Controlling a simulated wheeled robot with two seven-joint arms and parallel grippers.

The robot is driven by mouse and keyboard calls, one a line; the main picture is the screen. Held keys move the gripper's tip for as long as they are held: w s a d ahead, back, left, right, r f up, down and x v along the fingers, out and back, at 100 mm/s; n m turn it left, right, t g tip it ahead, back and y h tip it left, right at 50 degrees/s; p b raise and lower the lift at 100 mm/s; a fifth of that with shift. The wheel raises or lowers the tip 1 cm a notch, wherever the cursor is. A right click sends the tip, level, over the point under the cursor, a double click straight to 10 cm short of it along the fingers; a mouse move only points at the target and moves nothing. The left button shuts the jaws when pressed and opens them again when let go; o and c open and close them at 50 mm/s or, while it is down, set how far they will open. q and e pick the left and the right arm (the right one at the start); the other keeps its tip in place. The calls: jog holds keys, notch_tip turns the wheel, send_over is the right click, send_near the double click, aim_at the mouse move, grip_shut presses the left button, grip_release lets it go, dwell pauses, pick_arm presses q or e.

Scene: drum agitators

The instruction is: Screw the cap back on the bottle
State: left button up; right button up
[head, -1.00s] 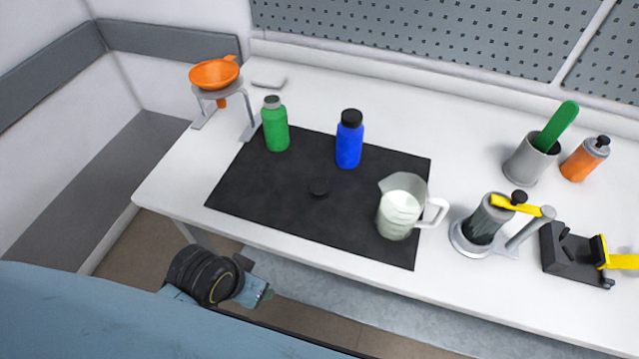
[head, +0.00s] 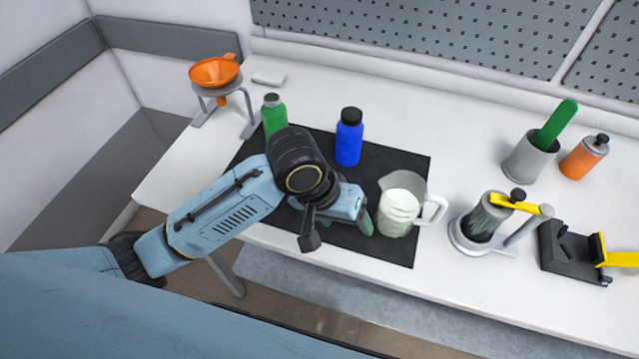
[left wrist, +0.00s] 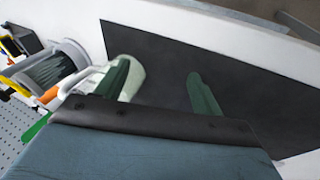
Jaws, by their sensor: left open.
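The green bottle (head: 274,117) stands upright at the mat's far left, partly behind my arm; its narrow top looks dark grey. The blue bottle (head: 349,144) stands upright on the black mat (head: 395,163) with a black top. The small black cap that lay on the mat is now hidden behind my left arm in the head view, and I cannot make it out in the left wrist view. My left gripper (head: 364,214) is over the mat's front part, just left of the jug. Its two green fingers (left wrist: 160,85) are apart with nothing between them. My right gripper is out of view.
A clear jug (head: 400,207) with pale contents stands on the mat's right. An orange funnel (head: 214,72) sits on a stand at the back left. A grey cup with a green tool (head: 554,126), an orange can (head: 583,157) and a yellow-handled device (head: 486,222) stand right.

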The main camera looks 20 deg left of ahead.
pick_arm(q)
jog(key=w+a+r+n+g+y, duration=0.1)
jog(key=w+a+r+n+y, duration=0.3)
jog(key=w+a+r+n, duration=0.3)
jog(key=w+a+r, duration=0.1)
jog(key=w, duration=0.2)
jog(key=shift+w+a+r+g, duration=0.3)
jog(key=shift+w+a+g, duration=0.05)
jog(key=shift+g, duration=0.05)
jog(key=shift+f, duration=0.1)
notch_tip(320, 180, down, 8)
jog(key=shift+r, duration=0.2)
jog(key=shift+f, duration=0.2)
jog(key=shift+d+f, duration=0.1)
jog(key=f, duration=0.3)
jog(key=f+b, duration=0.1)
jog(key=f, duration=0.1)
jog(key=shift+w+d, duration=0.1)
jog(key=shift+d, duration=0.25)
